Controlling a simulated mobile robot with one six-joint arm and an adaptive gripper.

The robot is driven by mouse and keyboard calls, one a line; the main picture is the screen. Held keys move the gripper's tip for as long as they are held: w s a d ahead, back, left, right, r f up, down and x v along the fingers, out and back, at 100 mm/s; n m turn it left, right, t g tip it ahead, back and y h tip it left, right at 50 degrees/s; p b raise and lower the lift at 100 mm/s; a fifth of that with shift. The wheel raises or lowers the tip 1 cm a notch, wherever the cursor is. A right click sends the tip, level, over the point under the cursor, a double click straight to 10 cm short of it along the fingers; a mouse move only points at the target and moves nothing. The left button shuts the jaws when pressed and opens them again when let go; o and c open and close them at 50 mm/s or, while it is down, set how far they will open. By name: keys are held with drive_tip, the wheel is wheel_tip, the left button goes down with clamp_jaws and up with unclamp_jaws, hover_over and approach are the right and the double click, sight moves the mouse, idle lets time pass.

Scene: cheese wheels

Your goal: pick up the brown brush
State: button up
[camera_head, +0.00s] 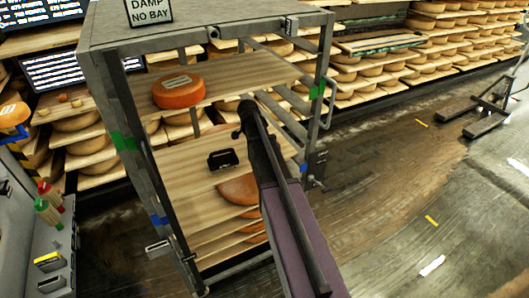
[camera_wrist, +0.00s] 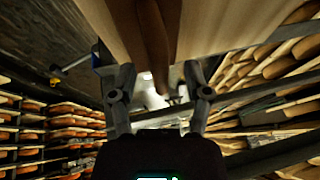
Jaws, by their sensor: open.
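A long brown object (camera_wrist: 153,45) shows in the wrist view along the pale boards, between and beyond my fingertips; it may be the brown brush, but I cannot tell for sure.
The grey metal rack (camera_head: 122,120) has wooden shelves and upright posts close around my arm. An orange cheese wheel (camera_head: 179,91) sits on the upper shelf, another (camera_head: 238,189) lower down. Cheese-filled shelving stands behind. The floor (camera_head: 400,200) at right is largely clear.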

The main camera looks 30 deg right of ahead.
drive_tip(key=shift+w+d+f+b, duration=0.1)
drive_tip(key=shift+d+f+b, duration=0.15)
drive_tip(key=shift+f, duration=0.3)
clamp_jaws()
